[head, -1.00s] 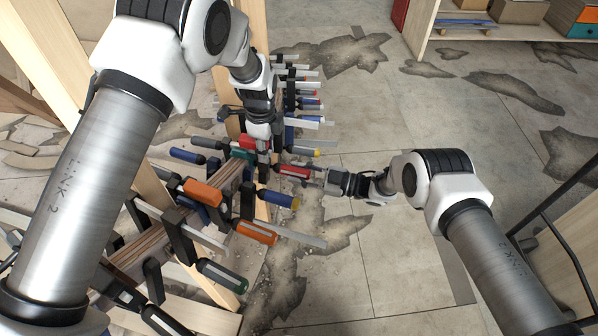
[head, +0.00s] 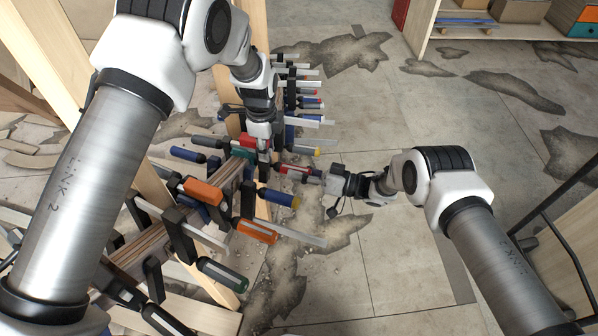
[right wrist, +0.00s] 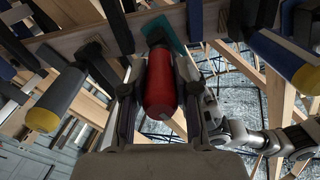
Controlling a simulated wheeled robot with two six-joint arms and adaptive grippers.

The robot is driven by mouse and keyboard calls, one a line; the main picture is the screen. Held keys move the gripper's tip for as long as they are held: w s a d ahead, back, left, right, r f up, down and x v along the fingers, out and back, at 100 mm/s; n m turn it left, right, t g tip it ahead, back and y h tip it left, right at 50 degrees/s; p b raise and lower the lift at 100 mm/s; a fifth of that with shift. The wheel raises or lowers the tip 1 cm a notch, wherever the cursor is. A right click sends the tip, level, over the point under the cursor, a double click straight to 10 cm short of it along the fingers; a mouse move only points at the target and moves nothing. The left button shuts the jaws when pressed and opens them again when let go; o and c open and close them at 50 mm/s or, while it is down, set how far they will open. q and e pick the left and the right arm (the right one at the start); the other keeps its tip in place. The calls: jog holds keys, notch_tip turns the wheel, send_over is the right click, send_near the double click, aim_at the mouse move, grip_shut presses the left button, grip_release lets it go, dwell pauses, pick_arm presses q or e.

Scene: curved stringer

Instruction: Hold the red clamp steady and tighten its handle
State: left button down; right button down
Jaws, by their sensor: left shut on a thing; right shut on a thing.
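The red clamp sits on the curved laminated wooden stringer among other clamps. Its red body (head: 249,140) is in the head view, partly hidden by my left gripper (head: 261,144), which comes down from above and is shut on it. The clamp's red handle (head: 291,169) sticks out to the right, toward my right gripper (head: 312,175), which is shut on it. In the right wrist view the red handle (right wrist: 160,84) lies between the two fingers of my right gripper (right wrist: 160,115).
An orange clamp (head: 203,191), a blue handle with a yellow end (head: 278,197) and a green handle (head: 222,274) crowd the stringer (head: 145,243) nearby. Wooden uprights stand behind. The cracked floor (head: 400,250) to the right is open; a shelf (head: 470,32) stands far back.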

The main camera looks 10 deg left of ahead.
jog(key=shift+m, duration=0.6)
jog(key=c, duration=0.9)
grip_release()
jog(key=shift+o, duration=0.2)
jog(key=s+d, duration=0.1)
jog(key=d, duration=1.1)
jog(key=shift+s, duration=0.3)
